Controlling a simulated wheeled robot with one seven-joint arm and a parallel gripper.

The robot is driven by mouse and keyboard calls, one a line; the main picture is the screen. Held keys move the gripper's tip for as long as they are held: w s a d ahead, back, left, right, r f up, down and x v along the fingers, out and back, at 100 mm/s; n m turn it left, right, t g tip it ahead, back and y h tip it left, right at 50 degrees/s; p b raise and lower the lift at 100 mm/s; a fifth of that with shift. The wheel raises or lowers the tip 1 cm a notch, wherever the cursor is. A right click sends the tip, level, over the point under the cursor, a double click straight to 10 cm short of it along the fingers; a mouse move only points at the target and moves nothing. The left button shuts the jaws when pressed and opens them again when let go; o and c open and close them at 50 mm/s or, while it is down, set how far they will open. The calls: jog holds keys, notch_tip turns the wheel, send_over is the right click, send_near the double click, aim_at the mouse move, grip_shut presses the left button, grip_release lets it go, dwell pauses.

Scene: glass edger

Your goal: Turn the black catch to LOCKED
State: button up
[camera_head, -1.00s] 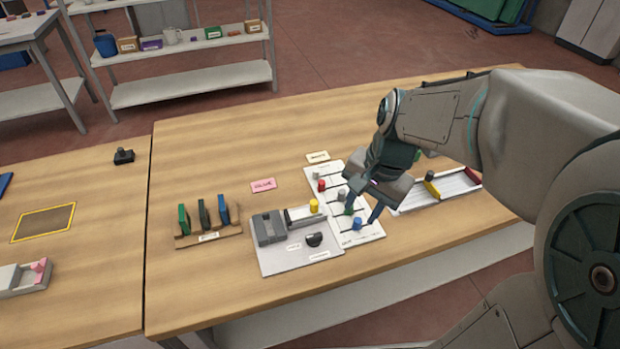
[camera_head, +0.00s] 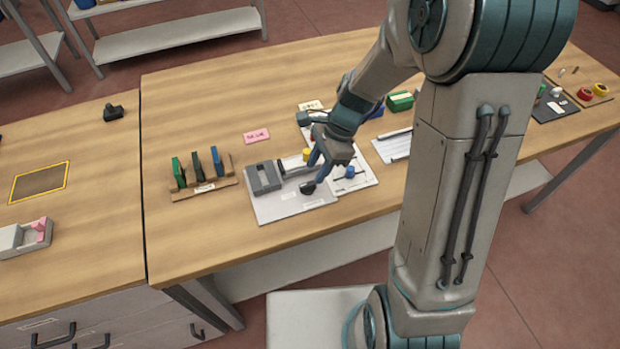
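The black catch (camera_head: 308,187) is a small dark knob on the light grey plate (camera_head: 268,210) of a fixture on the wooden table. Two small white labels lie in front of it, too small to read. A grey block (camera_head: 263,177) stands at the plate's left, and a yellow peg (camera_head: 307,154) shows behind the catch. My gripper (camera_head: 316,170) points down just above and behind the catch. Its fingers look apart, one reaching close to the catch. I cannot tell whether it touches. Part of the fixture's channel is hidden behind the fingers.
A white board with a blue knob (camera_head: 350,171) adjoins the plate's right side, partly hidden by my arm. A rack of green, black and blue pieces (camera_head: 205,188) stands to the left. A pink card (camera_head: 256,136) lies behind. The table's front left is clear.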

aim_at(308, 184)
jog(key=x, duration=0.5)
jog(key=shift+f, duration=0.1)
grip_shut()
